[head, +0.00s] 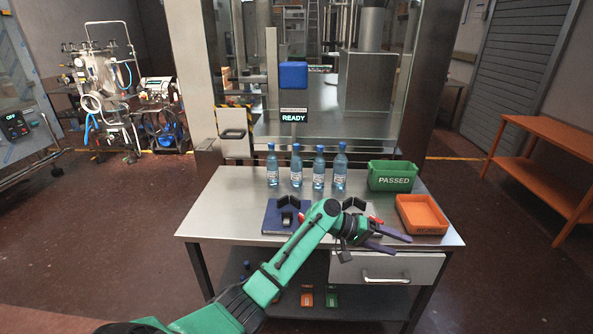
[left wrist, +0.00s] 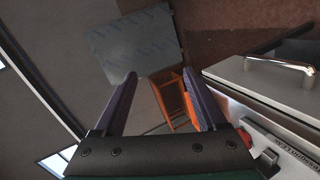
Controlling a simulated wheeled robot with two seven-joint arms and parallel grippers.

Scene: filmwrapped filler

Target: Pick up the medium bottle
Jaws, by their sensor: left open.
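Several clear blue-tinted bottles with blue caps stand upright in a row at the back of the metal table: the leftmost (head: 272,168), the second (head: 296,170), the third (head: 319,171) and the rightmost (head: 340,170). They look close in height, so I cannot tell which is the medium one. My left gripper (head: 403,244) is open and empty over the table's front right, in front of the bottles and apart from them. In the left wrist view its two fingers (left wrist: 160,78) are spread with nothing between them, and no bottle shows there. My right gripper is not in view.
A green PASSED bin (head: 392,182) stands right of the bottles, with an orange bin (head: 421,226) in front of it. A dark blue pad (head: 275,222) with black holders lies left of my forearm. A drawer handle (head: 386,279) is below. The table's left part is clear.

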